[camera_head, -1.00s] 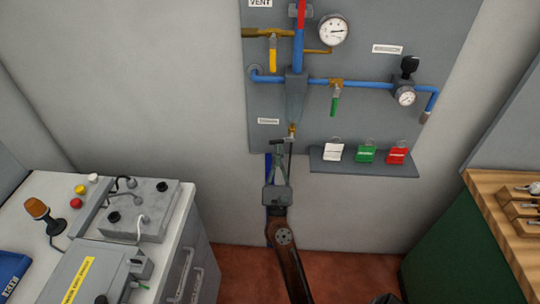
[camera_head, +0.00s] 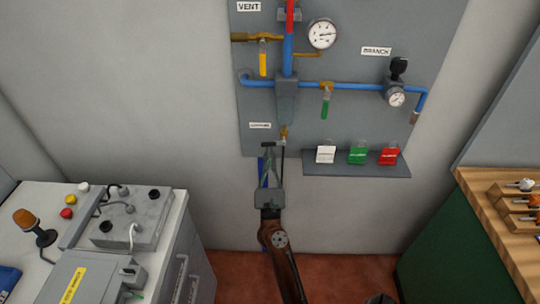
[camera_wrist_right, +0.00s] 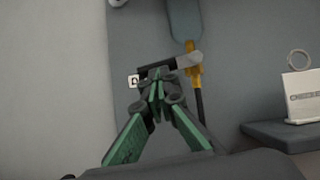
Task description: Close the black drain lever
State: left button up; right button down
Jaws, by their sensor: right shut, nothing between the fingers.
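The brass drain valve (camera_head: 284,131) hangs under the grey filter bowl (camera_head: 286,92) on the wall panel. In the right wrist view the brass valve (camera_wrist_right: 194,68) has a dark lever (camera_wrist_right: 178,65) reaching left from it, roughly level, with a pale end at the valve. My right gripper (camera_head: 268,147) is just left of and below the valve. Its fingertips (camera_wrist_right: 157,76) are shut and empty, at the lever's left end. They overlap the lever in the picture, and I cannot tell whether they touch it. My left gripper is out of view.
A dark hose (camera_wrist_right: 199,102) hangs below the valve. A small shelf (camera_head: 340,170) with white, green and red tags sits close on the right. A green-handled valve (camera_head: 326,102) and a yellow-handled valve (camera_head: 263,58) are higher up. Open wall lies left of the panel.

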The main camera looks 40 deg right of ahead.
jog(key=shift+f, duration=0.1)
dwell(0.3)
jog(key=v, duration=1.2)
jog(key=shift+a, duration=0.1)
